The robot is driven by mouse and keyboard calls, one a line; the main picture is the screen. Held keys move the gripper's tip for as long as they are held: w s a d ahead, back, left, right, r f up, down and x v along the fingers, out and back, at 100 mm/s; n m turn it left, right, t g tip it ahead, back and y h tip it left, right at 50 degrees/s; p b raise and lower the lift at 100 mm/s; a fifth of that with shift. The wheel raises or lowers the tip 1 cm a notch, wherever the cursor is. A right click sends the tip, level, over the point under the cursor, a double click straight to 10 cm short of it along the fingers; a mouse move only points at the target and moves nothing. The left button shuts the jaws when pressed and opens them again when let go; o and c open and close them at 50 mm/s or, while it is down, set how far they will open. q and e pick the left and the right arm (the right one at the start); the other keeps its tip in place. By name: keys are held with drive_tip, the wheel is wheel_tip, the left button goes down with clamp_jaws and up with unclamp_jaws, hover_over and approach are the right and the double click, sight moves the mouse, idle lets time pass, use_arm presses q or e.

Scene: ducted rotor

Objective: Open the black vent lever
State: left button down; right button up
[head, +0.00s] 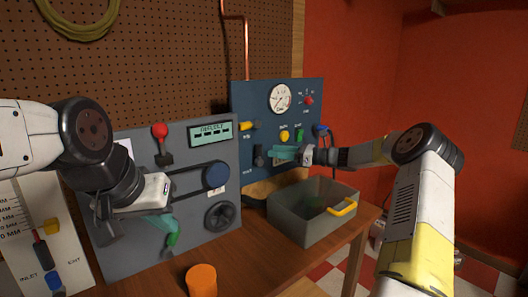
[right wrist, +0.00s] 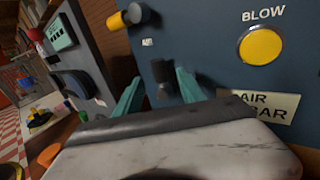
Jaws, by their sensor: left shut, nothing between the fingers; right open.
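The black vent lever (head: 259,156) is on the lower left of the blue panel (head: 250,100). In the right wrist view the dark lever (right wrist: 163,80) stands out from the panel between the two teal fingers. My right gripper (head: 278,153) is open in front of the panel, its fingertips (right wrist: 160,84) on either side of the lever. Whether a finger touches it I cannot tell. My left gripper (head: 170,231) is shut and empty, low in front of the grey panel (head: 130,255).
The blue panel carries a yellow knob (head: 247,126), a yellow BLOW button (right wrist: 260,43), a green switch (head: 299,135) and a gauge (head: 283,98). A grey bin (head: 305,228) with a yellow handle stands below my right gripper. An orange cup (head: 202,281) stands at the table's front.

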drive_tip(key=shift+v, duration=1.45)
drive_tip(key=s+a+r+n+g+h, duration=0.1)
drive_tip(key=s+a+n+g+h, duration=0.3)
drive_tip(key=s, duration=0.5)
drive_tip(key=s+a+r+n+g+h, duration=0.1)
drive_tip(key=s+a+r+n+h, duration=0.15)
drive_tip(key=s+a+n, duration=0.45)
drive_tip(key=s+d+n+t+h, duration=0.1)
drive_tip(key=s+d+n+h, duration=0.1)
drive_tip(key=s, duration=0.7)
drive_tip(key=s+d+n+t+h, duration=0.1)
drive_tip(key=s+d+n+h, duration=0.2)
drive_tip(key=s+n, duration=0.3)
drive_tip(key=s+d+n+t+h, duration=0.2)
drive_tip(key=s+d+n+h, duration=0.1)
drive_tip(key=s, duration=0.9)
drive_tip(key=shift+d+f+n, duration=0.15)
drive_tip(key=shift+d+n, duration=0.45)
drive_tip(key=shift+d, duration=0.25)
